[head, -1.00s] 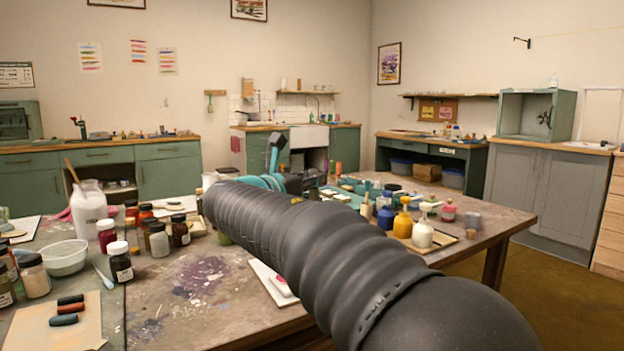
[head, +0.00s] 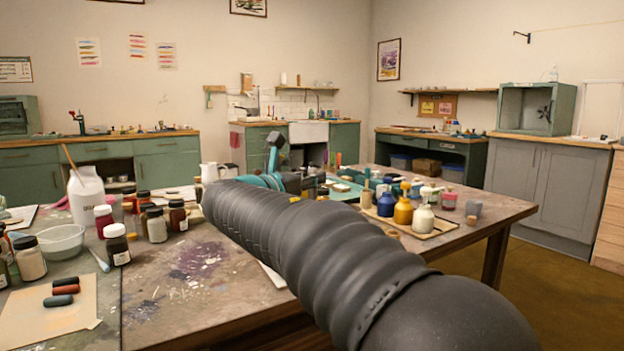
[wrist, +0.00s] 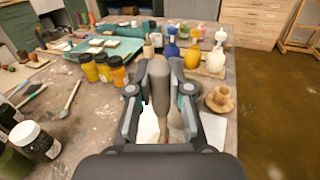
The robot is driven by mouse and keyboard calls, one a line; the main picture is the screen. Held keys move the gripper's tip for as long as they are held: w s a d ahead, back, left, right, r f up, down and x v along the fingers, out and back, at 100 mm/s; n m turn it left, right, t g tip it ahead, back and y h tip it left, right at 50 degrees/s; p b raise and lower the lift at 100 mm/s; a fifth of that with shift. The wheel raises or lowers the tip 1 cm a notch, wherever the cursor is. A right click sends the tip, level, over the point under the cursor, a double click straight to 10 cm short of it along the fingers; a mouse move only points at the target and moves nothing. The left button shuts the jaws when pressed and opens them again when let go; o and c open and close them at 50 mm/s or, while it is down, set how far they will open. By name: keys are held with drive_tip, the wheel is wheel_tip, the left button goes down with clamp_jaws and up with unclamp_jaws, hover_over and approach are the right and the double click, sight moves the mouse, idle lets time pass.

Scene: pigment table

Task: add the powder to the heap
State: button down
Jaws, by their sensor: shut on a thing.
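My gripper (wrist: 160,75) shows in the wrist view, its fingers closed on a narrow brownish-grey thing (wrist: 175,122). The fingers cover much of it, and I cannot tell what it is or whether it carries powder. In the head view my arm hides the fingertips. A white sheet or slab (wrist: 213,130) lies on the table below the gripper. A sliver of white (head: 272,276) shows beside my arm in the head view. I cannot make out a powder heap in either view.
Blue (head: 386,204), yellow (head: 403,211) and white (head: 423,220) bottles stand on the right of the table (head: 205,312). Several dark-lidded jars, a white jug (head: 86,197) and a bowl (head: 62,242) crowd the left. The stained table middle is clear.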

drive_tip(key=shift+f, duration=0.5)
idle(1.0)
drive_tip(key=shift+r, duration=0.1)
drive_tip(key=shift+r+p, duration=3.15)
drive_tip(key=shift+r, duration=0.3)
drive_tip(key=shift+d, duration=0.1)
